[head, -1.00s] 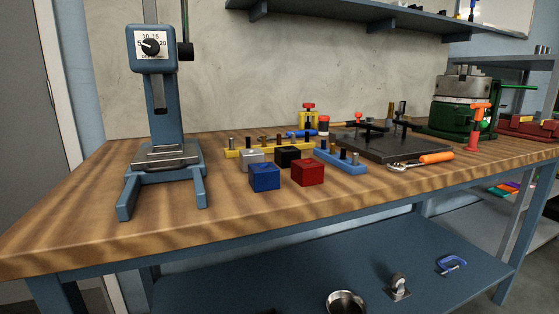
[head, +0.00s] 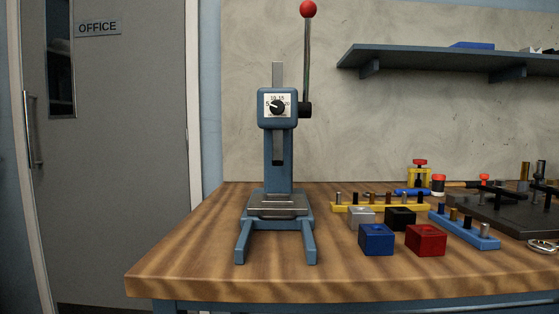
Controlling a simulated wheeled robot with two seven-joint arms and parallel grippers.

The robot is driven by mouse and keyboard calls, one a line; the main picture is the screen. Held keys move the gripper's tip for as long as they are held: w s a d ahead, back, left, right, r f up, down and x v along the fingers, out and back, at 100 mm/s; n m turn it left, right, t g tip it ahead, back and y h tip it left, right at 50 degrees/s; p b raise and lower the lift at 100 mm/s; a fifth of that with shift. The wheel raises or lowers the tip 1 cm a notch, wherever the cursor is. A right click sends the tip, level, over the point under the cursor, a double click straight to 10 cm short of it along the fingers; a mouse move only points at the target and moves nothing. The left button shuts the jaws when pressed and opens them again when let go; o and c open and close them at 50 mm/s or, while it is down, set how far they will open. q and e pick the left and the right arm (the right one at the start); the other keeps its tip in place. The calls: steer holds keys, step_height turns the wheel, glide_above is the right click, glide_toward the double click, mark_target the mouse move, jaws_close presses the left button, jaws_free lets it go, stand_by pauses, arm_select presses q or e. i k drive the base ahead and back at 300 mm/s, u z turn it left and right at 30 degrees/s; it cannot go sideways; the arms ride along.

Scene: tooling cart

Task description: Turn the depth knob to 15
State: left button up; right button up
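The depth knob (head: 277,107) is a round black dial on a white scale plate at the front of the blue press head (head: 278,121). The scale shows numbers around the knob, with 10 and 15 along the top. The knob's pointer seems to aim left, toward the low end near 5, but it is small to read. The blue arbor press (head: 279,160) stands upright at the left part of the wooden bench (head: 200,262). Neither of my grippers is in the head view.
A lever with a red ball (head: 308,9) rises at the press's right. Blue (head: 376,240) and red (head: 426,240) blocks, grey and black blocks, and yellow and blue pin racks stand to the right. A shelf (head: 450,60) hangs above. The bench front-left is clear.

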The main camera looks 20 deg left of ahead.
mark_target(277, 107)
steer(key=u, duration=2.35)
steer(key=k, duration=1.1)
steer(key=z, duration=2.5)
